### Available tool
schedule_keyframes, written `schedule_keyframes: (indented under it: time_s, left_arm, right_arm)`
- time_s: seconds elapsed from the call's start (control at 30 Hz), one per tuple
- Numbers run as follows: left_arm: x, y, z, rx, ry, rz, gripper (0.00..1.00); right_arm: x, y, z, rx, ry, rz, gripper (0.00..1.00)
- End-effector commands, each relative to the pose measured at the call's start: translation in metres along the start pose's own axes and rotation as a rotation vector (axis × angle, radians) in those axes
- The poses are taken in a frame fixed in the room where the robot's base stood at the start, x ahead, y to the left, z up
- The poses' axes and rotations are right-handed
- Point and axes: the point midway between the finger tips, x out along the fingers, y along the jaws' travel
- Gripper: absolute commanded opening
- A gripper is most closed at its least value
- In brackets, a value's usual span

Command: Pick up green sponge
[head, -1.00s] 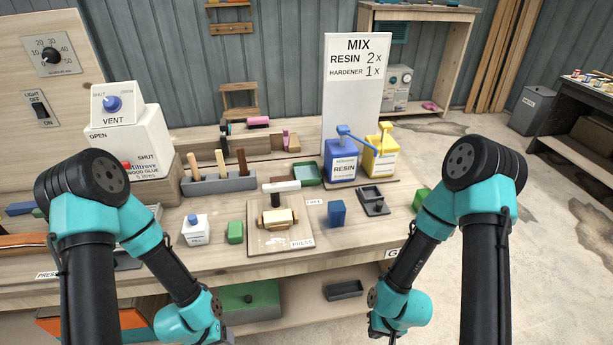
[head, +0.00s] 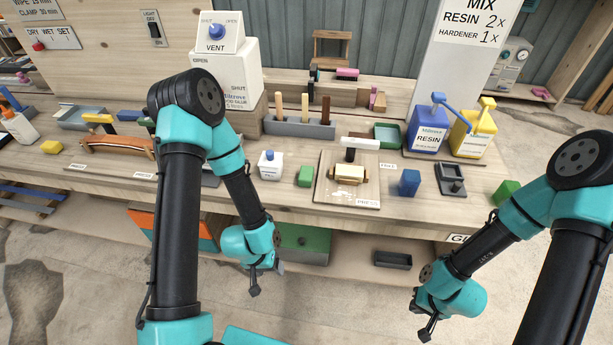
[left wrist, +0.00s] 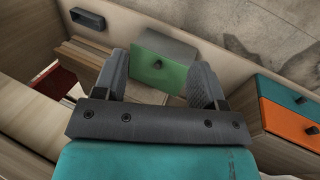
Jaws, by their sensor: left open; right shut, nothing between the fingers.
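A small green block (head: 305,176), which may be the sponge, stands on the bench next to a white bottle with a blue cap (head: 271,165). Another green block (head: 506,192) sits at the bench's right end, close to my right arm. I cannot tell from its surface which one is a sponge. My left gripper (head: 254,286) hangs in front of the bench, below its top. In the left wrist view it is open (left wrist: 160,78) and empty, with a green-fronted box beyond the fingers. My right gripper (head: 425,333) hangs low in front of the bench, shut and empty.
A wooden press board (head: 330,190), a blue block (head: 409,182) and a dark tray (head: 451,181) stand along the bench (head: 240,196). Under the bench top are a green-fronted box (head: 303,245) and an orange one (head: 185,229). The floor in front is clear.

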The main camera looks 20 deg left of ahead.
Motion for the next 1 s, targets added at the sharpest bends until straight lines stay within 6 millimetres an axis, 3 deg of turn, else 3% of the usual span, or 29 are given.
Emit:
schedule_keyframes:
  time_s: [0.23, 0.6, 0.87, 1.0]
  left_arm:
    - [0.000, 0.000, 0.000, 0.000, 0.000, 0.000, 0.66]
    - [0.000, 0.000, 0.000, 0.000, 0.000, 0.000, 1.00]
    - [-0.002, 0.001, -0.002, -0.002, 0.001, 0.001, 1.00]
    - [-0.013, 0.010, -0.012, -0.007, 0.004, 0.012, 1.00]
  right_arm:
    - [0.000, 0.000, 0.000, 0.000, 0.000, 0.000, 0.00]
    - [0.000, 0.000, 0.000, 0.000, 0.000, 0.000, 0.00]
    - [0.000, 0.000, 0.000, 0.000, 0.000, 0.000, 0.00]
    - [0.000, 0.000, 0.000, 0.000, 0.000, 0.000, 0.00]
